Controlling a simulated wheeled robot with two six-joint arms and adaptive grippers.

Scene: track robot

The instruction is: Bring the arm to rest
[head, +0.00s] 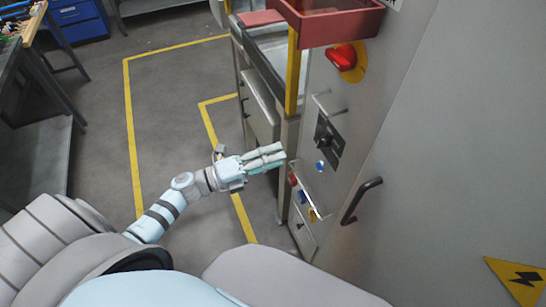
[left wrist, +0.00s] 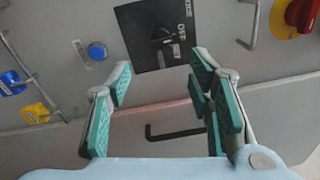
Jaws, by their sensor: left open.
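My left arm (head: 157,217) reaches out from the lower left in the head view. Its gripper (head: 283,158) is in front of the grey machine cabinet (head: 400,130). In the left wrist view the gripper (left wrist: 160,95) is open, with teal pads apart and nothing between them. Beyond the fingers is a black panel with a rotary switch (left wrist: 160,35). Whether the fingers touch the cabinet cannot be told. My right gripper is not in view.
The cabinet face carries a red rotary knob (head: 341,57), a blue button (head: 320,166) and a black handle (head: 361,200). A red tray (head: 335,27) juts out above. Grey floor with yellow lines (head: 131,130) lies open to the left. A workbench (head: 40,85) stands far left.

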